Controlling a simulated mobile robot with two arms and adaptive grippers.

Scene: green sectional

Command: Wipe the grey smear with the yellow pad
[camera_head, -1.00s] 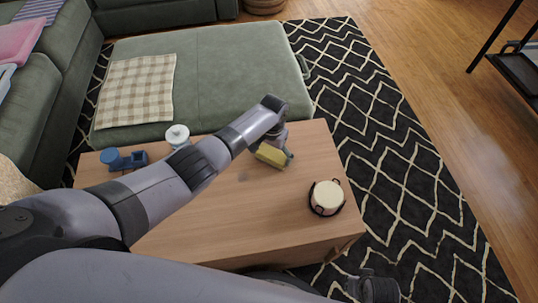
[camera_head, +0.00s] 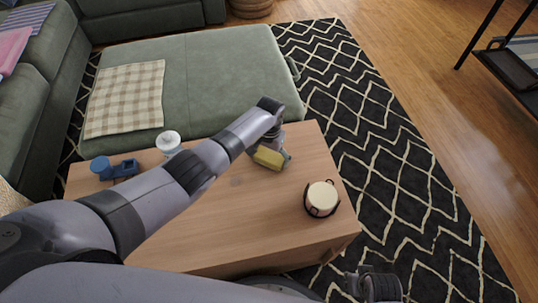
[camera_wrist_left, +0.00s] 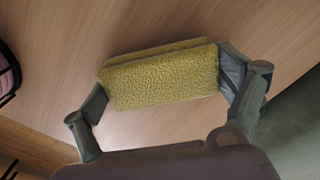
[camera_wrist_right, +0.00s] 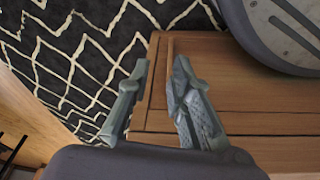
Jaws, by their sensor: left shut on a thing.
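The yellow pad (camera_head: 270,158) is held in my left gripper (camera_head: 275,148), over the back right part of the wooden table. In the left wrist view the pad (camera_wrist_left: 165,78) sits between both fingers of my left gripper (camera_wrist_left: 168,88). Whether it touches the tabletop I cannot tell. A faint grey smear (camera_head: 237,181) lies on the table, in front and to the left of the pad, apart from it. My right gripper (camera_head: 374,287) is low, beyond the table's front right corner. In the right wrist view its fingers (camera_wrist_right: 160,72) are apart and empty.
The wooden table (camera_head: 265,220) also bears a cream pot with dark handles (camera_head: 321,198) at right, a white jar (camera_head: 168,142) and a blue object (camera_head: 112,168) at back left. A green ottoman (camera_head: 220,80) stands behind it. The table's middle is clear.

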